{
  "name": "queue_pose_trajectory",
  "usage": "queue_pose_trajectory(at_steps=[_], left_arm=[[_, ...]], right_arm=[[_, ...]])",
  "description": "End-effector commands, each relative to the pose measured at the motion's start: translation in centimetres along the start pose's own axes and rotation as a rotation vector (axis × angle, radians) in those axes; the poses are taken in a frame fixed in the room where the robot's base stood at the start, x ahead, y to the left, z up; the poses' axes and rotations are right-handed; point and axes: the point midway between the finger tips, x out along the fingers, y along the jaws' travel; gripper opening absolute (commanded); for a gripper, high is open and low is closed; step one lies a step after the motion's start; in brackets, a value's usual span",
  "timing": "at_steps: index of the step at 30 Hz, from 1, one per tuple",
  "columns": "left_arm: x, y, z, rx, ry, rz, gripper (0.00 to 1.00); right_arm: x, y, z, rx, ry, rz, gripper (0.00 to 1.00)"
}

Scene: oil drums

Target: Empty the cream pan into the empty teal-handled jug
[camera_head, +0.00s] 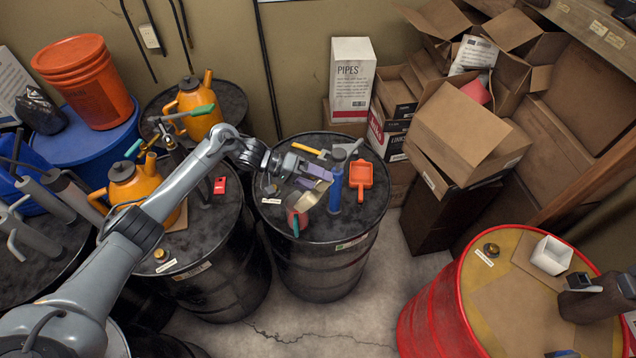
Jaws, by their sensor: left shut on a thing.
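My left gripper (318,172) is over the middle black drum, its fingers pointing right. It is shut on the cream pan (314,195), which hangs below and beside the fingertips and looks tilted, its lower end toward the left. The teal-handled jug (297,218) is small and reddish, just below and left of the pan's lower end, with its teal handle toward the front. The pan overlaps the jug's edge in this view; I cannot tell whether they touch. The contents of both are too small to make out.
On the middle drum top (350,222) stand a blue cylinder (336,188) close right of the pan and an orange scoop (361,178). A yellow-handled tool (309,149) lies behind. Orange oil cans (197,107) stand on the left drums. A red drum (440,315) is at right front.

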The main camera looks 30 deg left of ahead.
Motion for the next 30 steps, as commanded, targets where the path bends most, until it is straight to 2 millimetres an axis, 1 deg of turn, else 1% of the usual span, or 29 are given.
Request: queue_pose_trajectory(at_steps=[18, 30], left_arm=[[-1.9, -0.3, -0.8, -0.045, 0.003, 0.111, 0.34], [-2.7, -0.6, -1.2, -0.064, 0.002, 0.161, 0.34]], right_arm=[[1.8, -0.2, 0.6, 0.006, 0.001, -0.004, 0.43], [3.1, 0.0, 1.0, -0.003, -0.001, 0.002, 0.43]])
